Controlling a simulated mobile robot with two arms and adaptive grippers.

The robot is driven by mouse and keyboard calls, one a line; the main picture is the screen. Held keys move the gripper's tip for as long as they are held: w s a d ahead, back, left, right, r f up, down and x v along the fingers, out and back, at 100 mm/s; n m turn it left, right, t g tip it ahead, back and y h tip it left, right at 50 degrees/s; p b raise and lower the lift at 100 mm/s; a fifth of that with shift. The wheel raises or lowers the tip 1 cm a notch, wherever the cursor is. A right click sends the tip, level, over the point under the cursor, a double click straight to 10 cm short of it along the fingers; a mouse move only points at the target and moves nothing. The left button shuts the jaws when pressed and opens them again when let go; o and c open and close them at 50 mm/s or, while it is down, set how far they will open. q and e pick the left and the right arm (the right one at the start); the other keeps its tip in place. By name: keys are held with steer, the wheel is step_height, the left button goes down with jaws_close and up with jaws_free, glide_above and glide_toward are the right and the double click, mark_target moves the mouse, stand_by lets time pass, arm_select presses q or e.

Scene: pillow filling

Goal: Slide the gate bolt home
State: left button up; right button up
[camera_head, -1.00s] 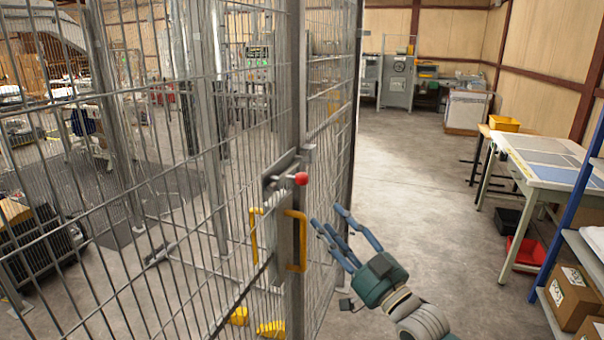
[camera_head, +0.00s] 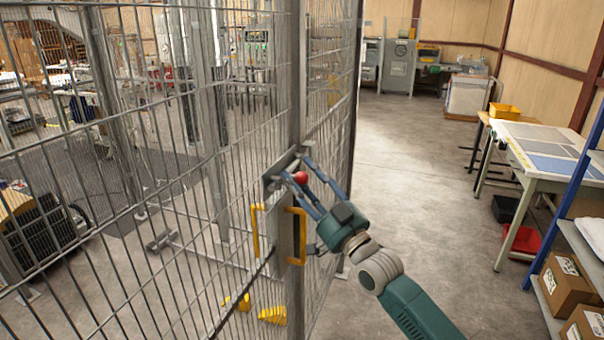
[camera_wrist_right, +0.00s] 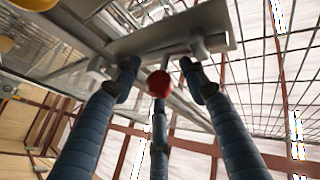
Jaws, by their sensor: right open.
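The gate bolt has a red ball knob (camera_head: 300,178) and a grey metal plate (camera_head: 277,177) on the gate post. The knob also shows in the right wrist view (camera_wrist_right: 159,84), with the plate (camera_wrist_right: 170,38) behind it. My right gripper (camera_head: 296,170) is open, its blue fingers spread around the knob. In the wrist view the fingers stand on both sides of the knob and below it, with gaps visible beside it. A yellow handle (camera_head: 297,236) is on the gate below the bolt. My left gripper is not in view.
Wire mesh fencing (camera_head: 130,220) fills the left side. A work table (camera_head: 545,150) and a blue shelf rack (camera_head: 575,200) with cardboard boxes (camera_head: 565,285) stand at the right. The concrete floor (camera_head: 425,170) between fence and table is clear.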

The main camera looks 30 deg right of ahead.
steer(key=shift+c, duration=0.5)
jaws_close()
steer(key=w+d+b, duration=0.3)
steer(key=d+b, duration=0.1)
steer(key=d, duration=0.1)
steer(key=shift+w+r, duration=0.25)
steer(key=shift+w, duration=0.1)
steer(key=shift+c, duration=0.5)
jaws_free()
steer(key=shift+d, duration=0.1)
steer(key=shift+o, duration=1)
steer(key=shift+w+f, duration=0.15)
steer(key=shift+f, duration=0.05)
